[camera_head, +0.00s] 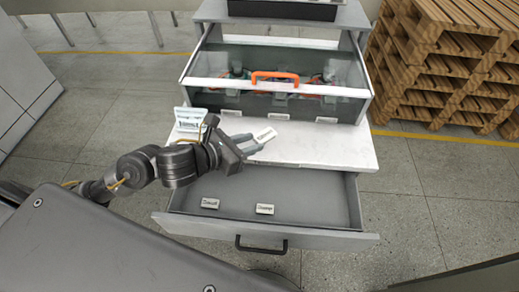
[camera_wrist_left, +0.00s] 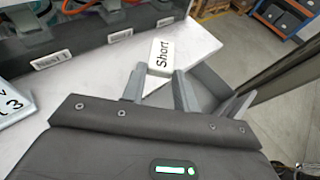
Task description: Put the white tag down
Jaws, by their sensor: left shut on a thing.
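The white tag (camera_head: 265,135) is a small plate held out above the white worktop (camera_head: 320,148). In the left wrist view the white tag (camera_wrist_left: 163,56) reads "Short". My left gripper (camera_head: 250,147) is shut on its near end, and the fingers (camera_wrist_left: 159,84) show on both sides of it in the wrist view. I cannot tell exactly how far the tag is above the worktop. My right gripper is not in view.
Below the worktop an open grey drawer (camera_head: 300,195) holds two white tags (camera_head: 209,203) (camera_head: 265,209). A clear-fronted bin with an orange handle (camera_head: 275,76) stands behind. A printed card (camera_head: 188,122) stands at left. Wooden pallets (camera_head: 445,65) are at right.

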